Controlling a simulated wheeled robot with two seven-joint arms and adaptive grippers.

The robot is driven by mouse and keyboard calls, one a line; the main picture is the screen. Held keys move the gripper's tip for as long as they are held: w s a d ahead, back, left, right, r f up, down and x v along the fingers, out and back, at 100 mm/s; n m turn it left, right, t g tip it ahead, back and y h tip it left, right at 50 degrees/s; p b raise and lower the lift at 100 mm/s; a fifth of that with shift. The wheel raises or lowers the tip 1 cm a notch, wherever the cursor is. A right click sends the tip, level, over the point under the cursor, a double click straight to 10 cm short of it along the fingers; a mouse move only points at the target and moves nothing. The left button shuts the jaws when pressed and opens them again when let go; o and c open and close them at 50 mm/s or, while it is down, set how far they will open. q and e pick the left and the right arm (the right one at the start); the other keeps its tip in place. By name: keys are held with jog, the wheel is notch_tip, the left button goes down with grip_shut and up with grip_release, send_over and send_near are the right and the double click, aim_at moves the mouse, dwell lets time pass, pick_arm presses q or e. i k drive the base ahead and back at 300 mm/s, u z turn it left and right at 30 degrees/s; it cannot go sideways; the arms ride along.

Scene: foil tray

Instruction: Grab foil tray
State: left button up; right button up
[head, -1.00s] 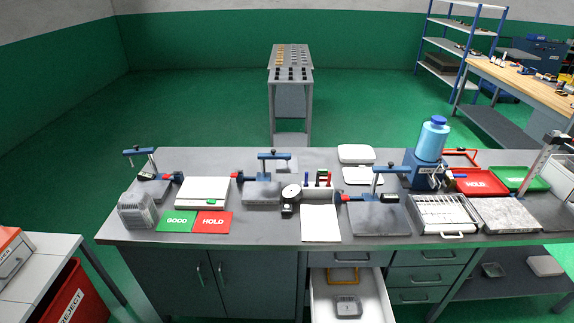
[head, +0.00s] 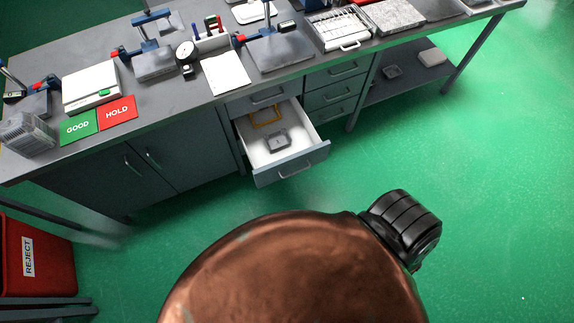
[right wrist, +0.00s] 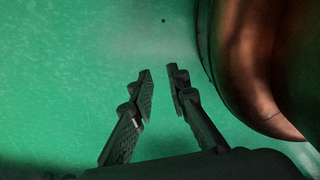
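A small grey metallic tray (head: 277,139), which looks like the foil tray, lies in the open white-lined drawer (head: 294,150) under the bench. It is small in the head view, so its material is hard to tell. My right gripper (right wrist: 161,73) shows in the right wrist view with its two fingers apart and nothing between them, over bare green floor. It is away from the drawer. My left gripper is in neither current view.
An orange frame (head: 265,117) lies behind the tray in the drawer. The drawer front (head: 291,165) sticks out from the bench. A red reject bin (head: 38,255) stands at the left. The lower shelf (head: 408,78) holds two small items. Green floor (head: 480,190) is clear at the right.

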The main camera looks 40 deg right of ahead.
aim_at(279, 138)
jog(key=k, duration=0.65)
jog(key=z, duration=1)
jog(key=i, duration=0.5)
jog(key=u, duration=0.05)
jog(key=k, duration=0.5)
jog(key=z, duration=1.3)
jog(key=i, duration=2.35)
jog(key=u, duration=1.1)
